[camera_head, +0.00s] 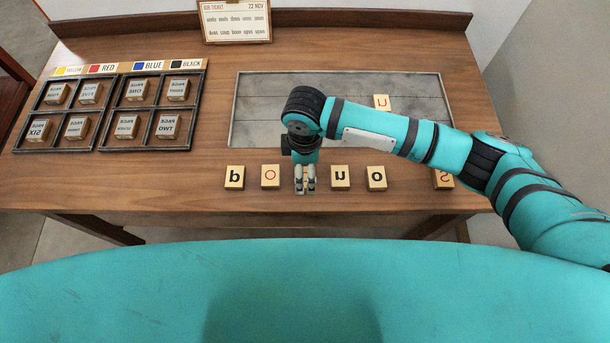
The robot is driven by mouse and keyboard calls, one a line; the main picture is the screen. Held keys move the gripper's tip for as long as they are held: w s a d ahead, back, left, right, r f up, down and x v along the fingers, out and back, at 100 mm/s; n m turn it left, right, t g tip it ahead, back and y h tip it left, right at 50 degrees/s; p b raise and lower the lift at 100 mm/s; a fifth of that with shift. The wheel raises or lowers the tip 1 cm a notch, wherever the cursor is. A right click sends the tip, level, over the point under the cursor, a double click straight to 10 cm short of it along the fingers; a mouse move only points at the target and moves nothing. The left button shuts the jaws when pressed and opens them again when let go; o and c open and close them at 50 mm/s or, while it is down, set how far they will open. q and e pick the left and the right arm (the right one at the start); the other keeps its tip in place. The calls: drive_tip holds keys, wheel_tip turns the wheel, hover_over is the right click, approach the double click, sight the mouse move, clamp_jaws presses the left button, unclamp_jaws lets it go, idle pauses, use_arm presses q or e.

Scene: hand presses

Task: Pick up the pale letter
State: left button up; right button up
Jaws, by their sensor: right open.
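Letter blocks of pale wood stand in a row along the front of the table. From the left come a block with a black b-like letter (234,177), a block with a red o (270,176), a block with a black u-like letter (340,177), a block with a black o (376,178) and a block with a red s-like letter (444,179). None of these clearly bears a pale letter. My right gripper (305,190) is open and points down in the row between the red o and the u-like block. Its fingers hide whatever is beneath them. My left gripper is out of view.
A grey recessed tray (262,95) lies behind the row, with an orange-marked u-like block (381,102) in it. A dark divided case (101,116) of word blocks is at left, with colour labels above. A ticket sign (235,21) stands at the back.

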sight(305, 177)
wheel_tip(305, 177, down, 5)
drive_tip(key=shift+f+p, duration=0.1)
drive_tip(key=shift+p, duration=0.55)
drive_tip(key=shift+c, duration=0.4)
drive_tip(key=shift+w, duration=0.1)
drive_tip(key=c, duration=1.1)
